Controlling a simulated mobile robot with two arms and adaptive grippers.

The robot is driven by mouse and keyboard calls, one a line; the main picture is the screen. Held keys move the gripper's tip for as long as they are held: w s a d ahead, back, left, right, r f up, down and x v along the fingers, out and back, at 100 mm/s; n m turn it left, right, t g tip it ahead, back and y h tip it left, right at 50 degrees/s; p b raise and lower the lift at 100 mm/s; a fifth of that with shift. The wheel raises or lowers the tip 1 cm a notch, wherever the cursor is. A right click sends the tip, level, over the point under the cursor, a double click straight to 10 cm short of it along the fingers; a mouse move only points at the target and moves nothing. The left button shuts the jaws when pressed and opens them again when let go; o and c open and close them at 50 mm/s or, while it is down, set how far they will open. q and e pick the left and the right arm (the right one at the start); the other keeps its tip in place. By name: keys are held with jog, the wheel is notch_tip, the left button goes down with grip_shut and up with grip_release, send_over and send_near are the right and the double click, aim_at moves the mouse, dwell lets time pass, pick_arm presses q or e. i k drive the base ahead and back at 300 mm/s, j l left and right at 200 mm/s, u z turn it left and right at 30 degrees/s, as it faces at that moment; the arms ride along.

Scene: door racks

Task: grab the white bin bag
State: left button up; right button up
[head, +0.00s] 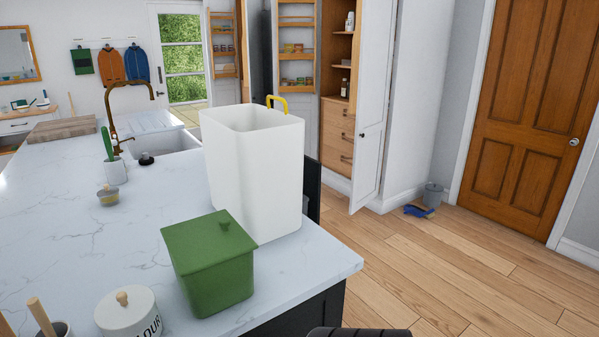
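I cannot make out a white bin bag in the head view. A tall white open-topped bin (258,180) stands upright on the marble counter, with a yellow handle (277,102) at its back rim. Its lower inside is hidden by its walls, so I cannot tell whether a bag is in it. Neither of my grippers can be made out.
A green lidded box (212,270) stands before the bin, and a white flour jar (128,312) is at the front. An open white cupboard door (373,110) stands beside wooden shelves. Door racks (296,50) hold small items. The wooden floor (450,265) is mostly clear.

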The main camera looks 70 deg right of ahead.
aim_at(253, 153)
jog(key=l+z, duration=0.1)
jog(key=z, duration=1.9)
